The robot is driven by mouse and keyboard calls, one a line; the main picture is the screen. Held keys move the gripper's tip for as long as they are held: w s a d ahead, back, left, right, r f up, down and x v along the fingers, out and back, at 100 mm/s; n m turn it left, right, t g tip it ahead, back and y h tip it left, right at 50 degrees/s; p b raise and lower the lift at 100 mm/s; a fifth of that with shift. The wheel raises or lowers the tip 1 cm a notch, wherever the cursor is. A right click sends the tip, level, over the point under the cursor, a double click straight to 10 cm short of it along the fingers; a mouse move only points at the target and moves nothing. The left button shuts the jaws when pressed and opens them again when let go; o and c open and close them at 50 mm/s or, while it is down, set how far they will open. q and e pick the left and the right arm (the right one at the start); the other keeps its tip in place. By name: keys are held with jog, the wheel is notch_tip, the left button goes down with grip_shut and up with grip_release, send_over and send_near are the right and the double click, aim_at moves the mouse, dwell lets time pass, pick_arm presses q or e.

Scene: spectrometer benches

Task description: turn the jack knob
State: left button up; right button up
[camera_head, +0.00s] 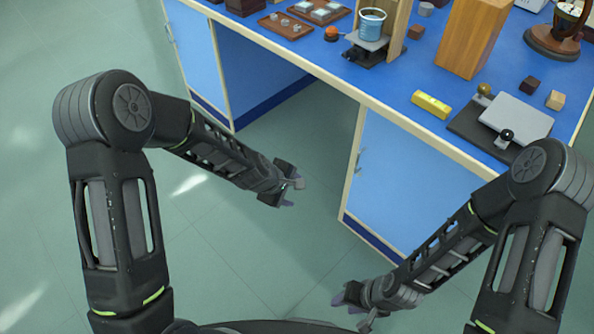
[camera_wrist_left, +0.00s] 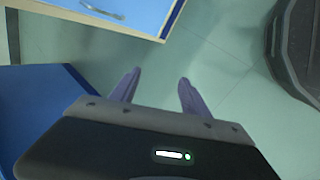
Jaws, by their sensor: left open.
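A small lab jack (camera_head: 372,48) stands near the front edge of the blue bench, with a blue beaker (camera_head: 371,24) on its top. A dark knob (camera_head: 350,54) shows at the jack's left side; its fine shape is too small to tell. My left gripper (camera_head: 291,194) is open and empty, low over the floor in front of the bench and well apart from the jack. Its two purple fingers (camera_wrist_left: 160,78) are spread in the left wrist view, with only floor between them. My right gripper (camera_head: 353,308) is low in front of the bench; its fingers are unclear.
Wooden trays (camera_head: 286,25) and an orange-topped item (camera_head: 331,33) lie left of the jack. A wooden post (camera_head: 401,25) stands beside it. Further right are a wooden block (camera_head: 473,38), a yellow bar (camera_head: 431,104) and a grey plate device (camera_head: 515,119). The bench edge (camera_head: 330,78) lies before my arms.

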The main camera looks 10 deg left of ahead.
pick_arm(q)
jog(key=s+d+f+m+g+p, duration=0.1)
jog(key=s+m+p, duration=0.3)
jog(key=s, duration=0.9)
jog(key=s+d+f+m+g+p, duration=0.1)
jog(key=s+f+m+g+p, duration=0.1)
jog(key=s+m, duration=0.6)
jog(key=s+g+p, duration=0.1)
jog(key=s+p, duration=0.1)
jog(key=s, duration=0.3)
jog(key=shift+d+g+h, duration=0.3)
jog(key=shift+d+h, duration=0.1)
jog(key=shift+w+f, duration=0.15)
jog(key=shift+f, duration=0.05)
jog(key=shift+c, duration=0.2)
